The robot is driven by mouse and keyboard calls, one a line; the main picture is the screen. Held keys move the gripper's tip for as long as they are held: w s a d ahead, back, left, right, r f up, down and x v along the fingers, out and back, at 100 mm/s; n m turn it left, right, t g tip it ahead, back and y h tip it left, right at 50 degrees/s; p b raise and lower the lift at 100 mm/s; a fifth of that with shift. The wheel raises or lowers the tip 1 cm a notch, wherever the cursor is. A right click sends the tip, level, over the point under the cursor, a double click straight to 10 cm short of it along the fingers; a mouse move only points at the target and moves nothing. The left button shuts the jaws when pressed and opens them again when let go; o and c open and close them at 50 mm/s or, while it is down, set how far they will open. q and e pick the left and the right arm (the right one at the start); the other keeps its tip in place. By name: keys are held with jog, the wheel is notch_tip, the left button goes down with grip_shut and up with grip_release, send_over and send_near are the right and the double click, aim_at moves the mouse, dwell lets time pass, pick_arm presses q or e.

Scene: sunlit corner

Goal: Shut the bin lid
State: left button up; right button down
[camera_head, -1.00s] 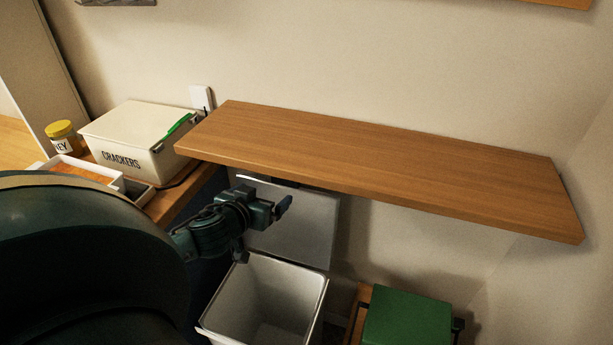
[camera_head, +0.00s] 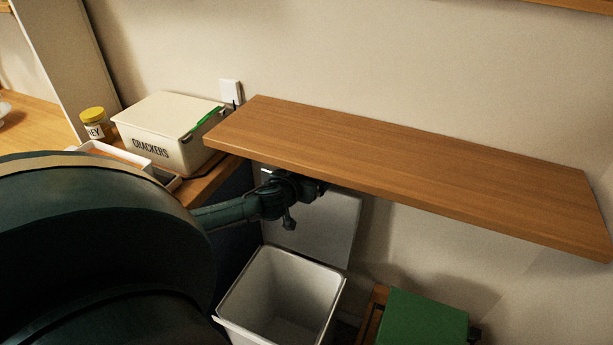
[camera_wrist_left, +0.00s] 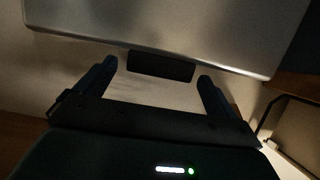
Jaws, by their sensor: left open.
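The bin (camera_head: 232,332) is a pale grey open box on the floor below the shelf, and its inside looks empty. Its grey lid (camera_head: 330,228) stands up, open, at the bin's back; the lid also shows in the left wrist view (camera_wrist_left: 190,28). A dark block (camera_wrist_left: 160,66) sits at the lid's edge there. My left gripper (camera_head: 312,188) is at the lid's upper part, just under the shelf's front edge. In the left wrist view my left gripper (camera_wrist_left: 157,74) is open, its fingers either side of the dark block. Contact cannot be told. My right gripper is out of view.
A wooden shelf (camera_head: 420,175) juts out just above my left gripper and the lid. A crackers box (camera_head: 165,125), a honey jar (camera_head: 96,123) and a white tray (camera_head: 115,153) are on the left counter. A green box (camera_head: 425,320) is right of the bin.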

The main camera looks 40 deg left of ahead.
pick_arm(q)
jog(key=shift+w, duration=0.1)
jog(key=shift+f, duration=0.1)
jog(key=c, duration=1.4)
